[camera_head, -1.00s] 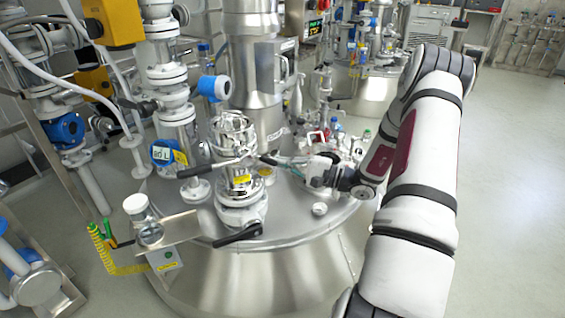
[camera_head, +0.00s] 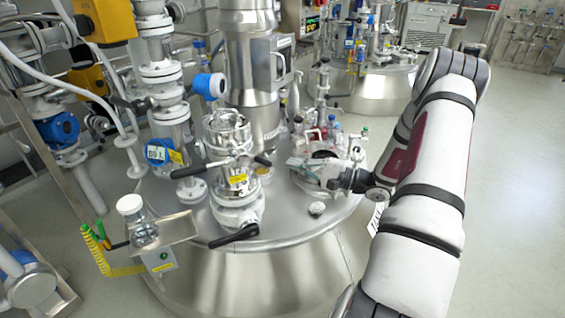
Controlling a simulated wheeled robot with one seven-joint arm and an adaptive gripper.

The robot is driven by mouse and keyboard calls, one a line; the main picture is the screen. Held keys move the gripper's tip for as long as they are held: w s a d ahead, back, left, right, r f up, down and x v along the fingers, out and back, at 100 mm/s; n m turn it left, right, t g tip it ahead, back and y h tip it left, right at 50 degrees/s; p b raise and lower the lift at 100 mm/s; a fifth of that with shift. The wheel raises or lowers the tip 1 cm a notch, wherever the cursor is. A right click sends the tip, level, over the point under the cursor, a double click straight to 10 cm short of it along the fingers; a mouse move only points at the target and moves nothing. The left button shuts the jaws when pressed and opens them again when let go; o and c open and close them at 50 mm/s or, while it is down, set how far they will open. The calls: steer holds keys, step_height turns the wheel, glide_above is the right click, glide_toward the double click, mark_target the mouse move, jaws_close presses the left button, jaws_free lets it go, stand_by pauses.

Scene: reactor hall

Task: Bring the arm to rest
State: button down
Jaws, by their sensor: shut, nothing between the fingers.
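My arm (camera_head: 432,165) comes in from the lower right, rises, and folds back down at a high elbow. Its wrist reaches left over the steel vessel top (camera_head: 285,215). My gripper (camera_head: 308,172) is small in the view, above the right part of the vessel top, and looks shut and empty. It is to the right of the clamped glass fitting (camera_head: 228,140) and its black handles, with a visible gap. The fingertips are hard to make out against the bright things behind them.
A jar (camera_head: 130,205) stands on a steel side plate (camera_head: 175,230) at the left. Pipes and valves crowd the left; open floor (camera_head: 515,190) lies right.

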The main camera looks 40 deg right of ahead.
steer(key=p+v, duration=0.1)
steer(key=v, duration=0.5)
steer(key=shift+s, duration=0.2)
